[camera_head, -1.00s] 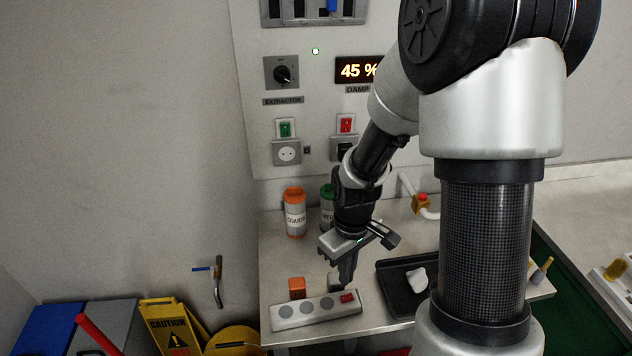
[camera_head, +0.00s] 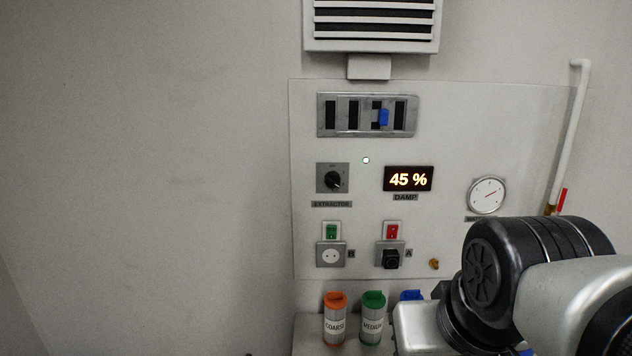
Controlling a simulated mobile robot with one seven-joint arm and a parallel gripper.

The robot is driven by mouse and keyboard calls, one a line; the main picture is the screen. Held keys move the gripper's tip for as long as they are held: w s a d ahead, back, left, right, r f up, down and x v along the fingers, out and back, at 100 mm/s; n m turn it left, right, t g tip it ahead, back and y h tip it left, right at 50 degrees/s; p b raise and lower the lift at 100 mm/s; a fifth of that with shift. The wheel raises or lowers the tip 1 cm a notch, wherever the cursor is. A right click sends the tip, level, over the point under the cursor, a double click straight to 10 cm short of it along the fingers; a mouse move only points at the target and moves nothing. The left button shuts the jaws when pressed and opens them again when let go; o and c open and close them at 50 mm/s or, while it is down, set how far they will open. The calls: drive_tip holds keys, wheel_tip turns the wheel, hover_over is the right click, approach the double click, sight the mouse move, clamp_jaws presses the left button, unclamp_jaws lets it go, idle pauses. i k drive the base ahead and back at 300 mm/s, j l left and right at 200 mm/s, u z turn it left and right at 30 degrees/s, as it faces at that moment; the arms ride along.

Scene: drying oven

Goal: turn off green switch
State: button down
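The green switch (camera_head: 332,231) sits in a white frame on the wall panel, at the lower left of the panel. It is directly above a grey round socket (camera_head: 331,255) with nothing plugged in. The rocker is too small to tell which side is pressed. A red switch (camera_head: 392,231) sits to its right, above a socket with a black plug (camera_head: 391,259) in it. My gripper is out of the picture; only upper parts of my arm show at the lower right, well away from the green switch.
The extractor knob (camera_head: 332,178) and the 45 % display (camera_head: 408,179) are above the switches. An orange canister (camera_head: 336,318), a green-lidded canister (camera_head: 373,316) and a blue-lidded one stand below. The wall left of the panel is bare.

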sight(330, 230)
drive_tip(key=j+z, duration=0.1)
drive_tip(key=j, duration=0.35)
drive_tip(key=k+j+z, duration=0.1)
drive_tip(key=j, duration=0.35)
drive_tip(key=k+j+z, duration=0.1)
drive_tip(key=j, duration=0.3)
drive_tip(key=i+l+z, duration=0.1)
